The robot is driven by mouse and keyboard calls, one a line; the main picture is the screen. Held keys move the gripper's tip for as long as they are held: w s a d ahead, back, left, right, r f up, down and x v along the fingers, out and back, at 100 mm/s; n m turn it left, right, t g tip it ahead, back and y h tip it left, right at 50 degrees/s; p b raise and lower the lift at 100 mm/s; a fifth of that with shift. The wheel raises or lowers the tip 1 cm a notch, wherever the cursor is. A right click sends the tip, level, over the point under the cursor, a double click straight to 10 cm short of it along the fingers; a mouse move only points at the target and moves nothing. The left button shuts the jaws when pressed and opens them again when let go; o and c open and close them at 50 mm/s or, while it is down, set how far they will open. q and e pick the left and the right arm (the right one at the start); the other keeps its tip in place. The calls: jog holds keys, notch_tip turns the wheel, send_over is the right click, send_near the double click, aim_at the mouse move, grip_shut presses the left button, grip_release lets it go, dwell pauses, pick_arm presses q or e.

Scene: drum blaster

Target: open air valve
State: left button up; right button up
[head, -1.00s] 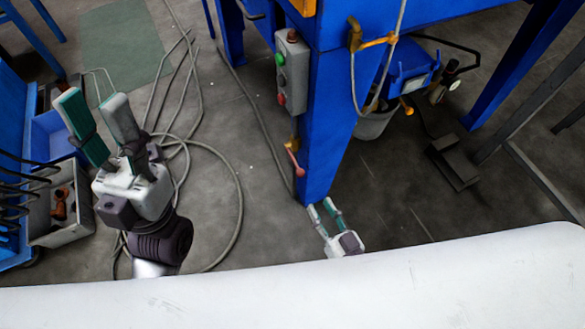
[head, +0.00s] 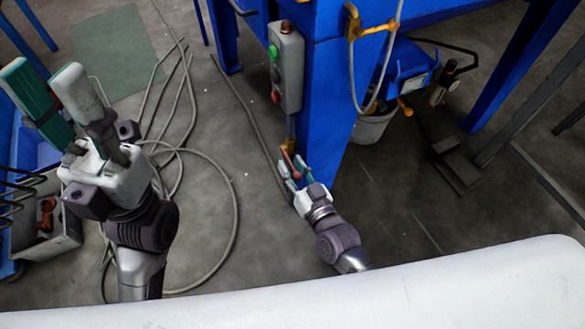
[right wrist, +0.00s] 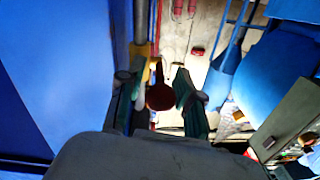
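The air valve's red handle (head: 289,158) sits low on the blue cabinet leg, below the grey button box. In the right wrist view a dark red handle end (right wrist: 160,97) shows between the fingers. My right gripper (head: 296,168) is open, with its fingers on either side of the handle. I cannot tell whether they touch it. It also shows in the right wrist view (right wrist: 160,90). My left gripper (head: 45,88) is raised at the left, open and empty, away from the valve.
The button box (head: 287,65) with green and red buttons is on the blue leg (head: 325,125). A cable (head: 235,215) coils on the floor. A grey crate (head: 45,225) stands at the left. A pedal (head: 455,165) and a bucket (head: 373,125) are right of the leg.

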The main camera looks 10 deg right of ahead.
jog(key=shift+w, duration=0.1)
grip_shut()
jog(key=shift+f, duration=0.1)
dwell(0.3)
